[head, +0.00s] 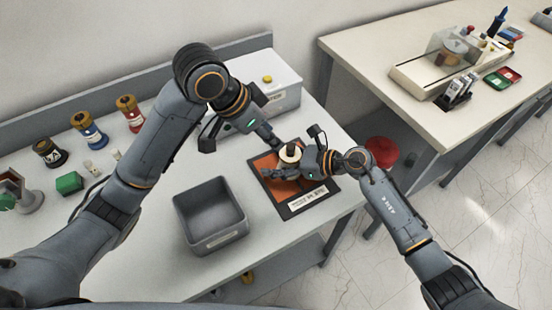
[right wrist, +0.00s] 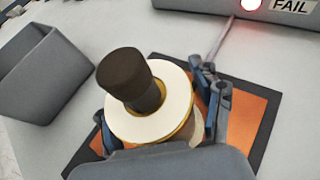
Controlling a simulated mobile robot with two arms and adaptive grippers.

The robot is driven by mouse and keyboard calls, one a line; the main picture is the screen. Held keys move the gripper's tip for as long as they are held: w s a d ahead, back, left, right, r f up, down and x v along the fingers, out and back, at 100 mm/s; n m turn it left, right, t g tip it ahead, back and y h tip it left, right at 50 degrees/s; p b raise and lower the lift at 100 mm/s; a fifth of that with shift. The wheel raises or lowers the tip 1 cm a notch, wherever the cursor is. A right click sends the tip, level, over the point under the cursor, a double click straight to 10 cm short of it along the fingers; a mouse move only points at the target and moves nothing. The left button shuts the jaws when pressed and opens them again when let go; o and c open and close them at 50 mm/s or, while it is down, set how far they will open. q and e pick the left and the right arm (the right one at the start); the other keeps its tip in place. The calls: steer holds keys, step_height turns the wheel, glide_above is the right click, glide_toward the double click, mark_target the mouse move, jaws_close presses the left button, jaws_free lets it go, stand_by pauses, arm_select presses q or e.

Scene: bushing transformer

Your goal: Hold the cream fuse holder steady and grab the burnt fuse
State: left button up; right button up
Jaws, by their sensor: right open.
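The cream fuse holder (head: 290,155) stands upright on the orange mat, with a wide cream collar on top. It also shows in the right wrist view (right wrist: 119,127). The burnt fuse (right wrist: 131,78) is dark brown to black and stands up out of the collar's middle. My right gripper (head: 288,165) is open, with one finger on each side of the holder below the collar; I cannot tell whether they touch it. My left gripper (head: 271,139) is just behind and left of the holder in the head view, angled down towards it. Its fingers are too small to read.
The orange mat (head: 264,164) has a black border. A grey bin (head: 184,222) stands left of it. A white box with a yellow button (head: 268,79) stands behind; a red light and FAIL sign (right wrist: 291,6) show. Several bushings stand far left.

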jaws_close()
stand_by(0.5)
